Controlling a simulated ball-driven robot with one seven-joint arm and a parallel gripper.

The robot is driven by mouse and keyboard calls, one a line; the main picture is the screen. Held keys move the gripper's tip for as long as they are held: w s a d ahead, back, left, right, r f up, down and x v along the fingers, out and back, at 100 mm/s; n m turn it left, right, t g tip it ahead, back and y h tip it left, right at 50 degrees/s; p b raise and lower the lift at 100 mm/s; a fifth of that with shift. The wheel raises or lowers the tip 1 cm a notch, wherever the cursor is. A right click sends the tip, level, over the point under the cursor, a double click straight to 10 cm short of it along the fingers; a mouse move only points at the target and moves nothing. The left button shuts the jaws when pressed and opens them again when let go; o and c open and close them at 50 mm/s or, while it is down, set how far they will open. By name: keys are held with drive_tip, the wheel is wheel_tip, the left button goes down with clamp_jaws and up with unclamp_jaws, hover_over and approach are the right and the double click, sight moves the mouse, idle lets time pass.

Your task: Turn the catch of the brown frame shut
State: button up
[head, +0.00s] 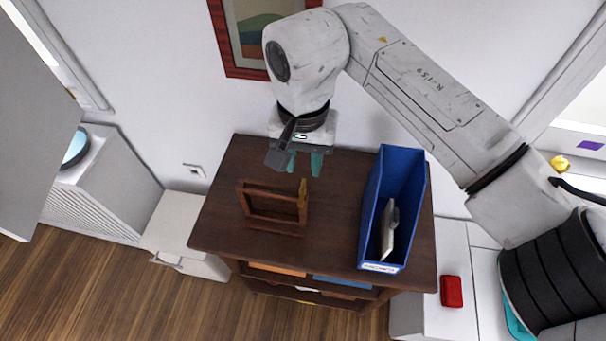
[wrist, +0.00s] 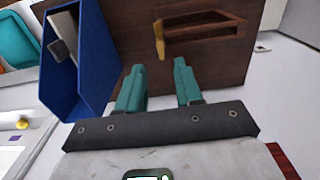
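The brown frame (head: 275,226) is an open wooden rectangle on the dark wooden cabinet top. In the wrist view the frame (wrist: 205,33) is at the top, right of centre. Its catch (head: 302,193) is a small yellow-brown piece at the frame's right end in the head view. In the wrist view the catch (wrist: 159,38) is at the frame's left end and sticks out past the bar. My gripper (head: 303,163) is above the cabinet's back part, apart from the catch. In the wrist view its two teal fingers (wrist: 159,78) are spread with nothing between them.
A blue open bin (head: 370,215) with a pale flat item (head: 387,235) inside stands right of the frame. A picture (head: 235,55) hangs on the wall behind. A red object (head: 451,291) lies on the white unit at right. The cabinet top left of the frame is clear.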

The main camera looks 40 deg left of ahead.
sight(303, 184)
drive_tip(key=shift+f+p, duration=0.55)
drive_tip(key=shift+f, duration=2.6)
clamp_jaws()
